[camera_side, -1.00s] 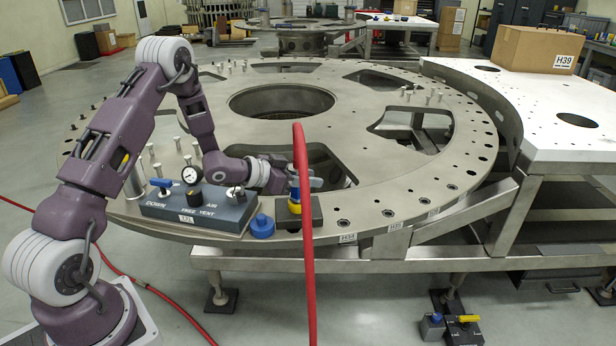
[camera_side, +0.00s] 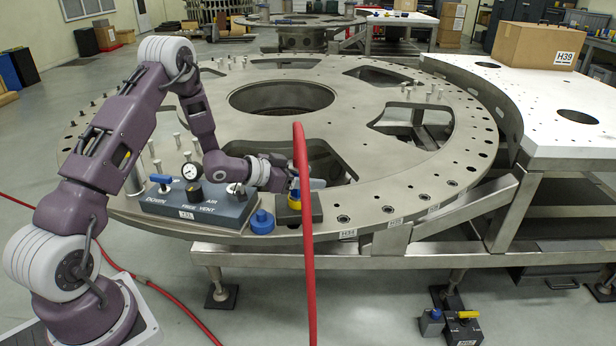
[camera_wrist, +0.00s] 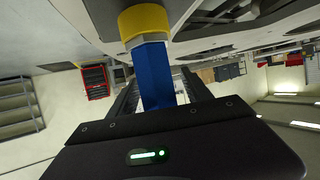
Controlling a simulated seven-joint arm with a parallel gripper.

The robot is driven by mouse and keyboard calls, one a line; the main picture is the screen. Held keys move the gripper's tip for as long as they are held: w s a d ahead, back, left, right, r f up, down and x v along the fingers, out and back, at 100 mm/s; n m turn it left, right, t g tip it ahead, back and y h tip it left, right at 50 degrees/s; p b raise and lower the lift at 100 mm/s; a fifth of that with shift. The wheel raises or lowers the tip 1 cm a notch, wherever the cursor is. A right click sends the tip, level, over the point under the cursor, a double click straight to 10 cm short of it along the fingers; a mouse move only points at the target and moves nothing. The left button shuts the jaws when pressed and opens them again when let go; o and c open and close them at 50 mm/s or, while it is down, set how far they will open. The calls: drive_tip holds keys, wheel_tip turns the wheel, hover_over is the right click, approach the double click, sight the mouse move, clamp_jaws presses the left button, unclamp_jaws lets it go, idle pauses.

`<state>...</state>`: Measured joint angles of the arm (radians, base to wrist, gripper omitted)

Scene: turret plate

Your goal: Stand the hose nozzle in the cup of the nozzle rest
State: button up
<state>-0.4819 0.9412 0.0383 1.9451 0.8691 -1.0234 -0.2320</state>
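The hose nozzle (camera_side: 294,202), blue with a yellow collar, is at the near edge of the turret plate, with the collar at the dark block of the nozzle rest (camera_side: 317,210). Whether its end is inside the cup cannot be told, because the red hose crosses in front. In the wrist view the nozzle's blue body (camera_wrist: 156,75) lies between my two dark fingers, with the yellow collar beyond them. My gripper (camera_side: 305,184) is shut on the nozzle, reaching in from the left; the finger contact is partly hidden.
The red hose (camera_side: 306,240) arches over the nozzle and drops in front of the plate. A grey control box (camera_side: 197,208) with gauge and knobs stands close left, with a blue cap (camera_side: 262,222) beside it. Short pins stand on the turret plate (camera_side: 400,190).

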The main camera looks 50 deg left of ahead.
sight(293, 163)
drive_tip(key=v, duration=0.7)
drive_tip(key=shift+t, duration=0.3)
drive_tip(key=w, duration=0.1)
drive_tip(key=w+r, duration=0.1)
drive_tip(key=w+d+r, duration=0.1)
drive_tip(key=shift+w, duration=0.35)
wheel_tip(293, 163, up, 5)
drive_tip(key=shift+w+d+f+y, duration=0.15)
drive_tip(key=shift+y, duration=0.95)
drive_tip(key=s+d+r+n+g+y, duration=0.1)
drive_tip(key=s+d+r+g, duration=0.2)
drive_tip(key=s, duration=0.4)
drive_tip(key=s+d+r+n+g+y, duration=0.1)
drive_tip(key=s+d+r, duration=0.1)
drive_tip(key=s+r, duration=0.45)
drive_tip(key=s+d+r+n+g+y, duration=0.1)
drive_tip(key=s+d+r+g, duration=0.15)
drive_tip(key=s, duration=0.55)
drive_tip(key=s+d+f+h, duration=0.1)
drive_tip(key=s+d, duration=0.2)
drive_tip(key=s, duration=0.4)
drive_tip(key=s+d+f+g, duration=0.1)
drive_tip(key=s+d, duration=0.2)
drive_tip(key=s, duration=0.4)
drive_tip(key=shift+f+h, duration=0.15)
drive_tip(key=shift+h, duration=0.25)
drive_tip(key=shift+a+g, duration=0.1)
drive_tip(key=shift+g, duration=0.15)
